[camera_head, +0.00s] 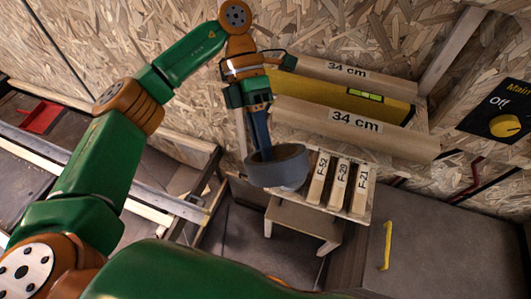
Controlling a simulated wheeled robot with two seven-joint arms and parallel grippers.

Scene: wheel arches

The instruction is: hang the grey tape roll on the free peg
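The grey tape roll (279,168) is a thick dark-grey ring in the middle of the head view. My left gripper (264,150) points down at it from above, with its blue fingers at the ring's rim. The fingers look shut on the roll's wall, though the tips are partly hidden by the roll. The roll is just left of the labelled wooden blocks; I cannot tell whether it touches the shelf under them. My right gripper is not in view. I cannot make out a free peg in this view.
Wooden blocks (339,186) marked F-52, F-20 and F-21 stand close right of the roll. Behind are beams marked 34 cm (355,127) and a yellow spirit level (365,96). A switch panel (504,108) is at right. A grey cabinet (430,240) with a yellow handle stands lower right.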

